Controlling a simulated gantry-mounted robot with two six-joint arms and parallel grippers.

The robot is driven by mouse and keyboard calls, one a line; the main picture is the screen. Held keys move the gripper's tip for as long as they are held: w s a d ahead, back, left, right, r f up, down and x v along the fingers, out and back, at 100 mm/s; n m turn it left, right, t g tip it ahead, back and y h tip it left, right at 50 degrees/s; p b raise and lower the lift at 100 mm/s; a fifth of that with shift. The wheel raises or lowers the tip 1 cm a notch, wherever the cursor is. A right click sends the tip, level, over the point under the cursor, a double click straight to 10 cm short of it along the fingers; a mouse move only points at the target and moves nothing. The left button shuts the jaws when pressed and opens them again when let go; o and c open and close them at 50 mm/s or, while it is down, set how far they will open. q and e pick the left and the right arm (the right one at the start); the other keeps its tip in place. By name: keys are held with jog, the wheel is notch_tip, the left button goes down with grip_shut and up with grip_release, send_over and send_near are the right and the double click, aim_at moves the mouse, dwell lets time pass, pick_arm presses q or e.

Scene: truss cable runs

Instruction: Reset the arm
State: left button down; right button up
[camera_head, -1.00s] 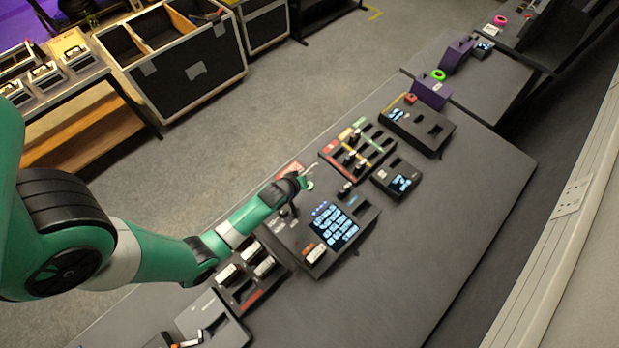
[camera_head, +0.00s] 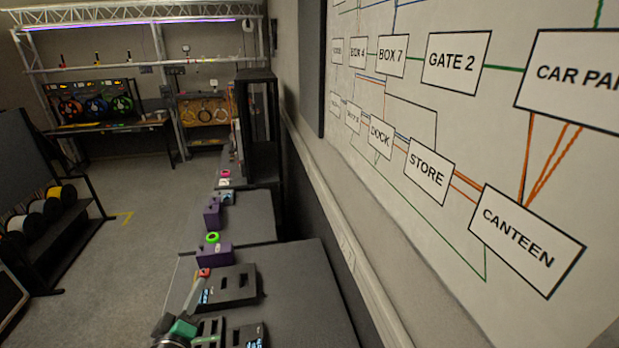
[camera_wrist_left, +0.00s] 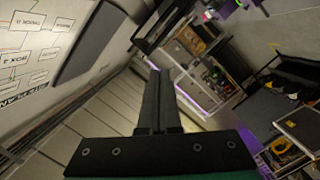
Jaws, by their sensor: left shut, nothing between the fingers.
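My right gripper is in neither view.
Dark tables (camera_head: 310,292) run along the wall at the right. Purple blocks (camera_head: 214,254) and a green ring (camera_head: 212,237) are on them. A wall diagram (camera_head: 450,130) fills the right. Cable spools (camera_head: 40,212) stand on a rack at left. Open floor (camera_head: 145,255) lies between.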

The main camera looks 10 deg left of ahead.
pick_arm(q)
jog(key=s+d+r+m+t+h+p, duration=0.1)
jog(key=d+r+m+t, duration=0.3)
jog(key=r, duration=1.1)
jog(key=s+d+r+t+h+p, duration=0.15)
jog(key=d+r, duration=0.35)
jog(key=r, duration=1)
jog(key=s+d+r+m+t+h, duration=0.1)
jog(key=s+d+r+m+t, duration=0.1)
jog(key=s+r+m, duration=0.2)
jog(key=s+d+r+m+t+h+p, duration=0.1)
jog(key=s+r+m, duration=0.4)
jog(key=s+r, duration=0.5)
notch_tip(320, 180, up, 3)
jog(key=shift+s+d+f+t+h, duration=0.1)
jog(key=shift+s+d+t+h, duration=0.25)
jog(key=shift+d+t+h, duration=0.7)
jog(key=shift+a+y, duration=0.15)
jog(key=shift+y, duration=0.15)
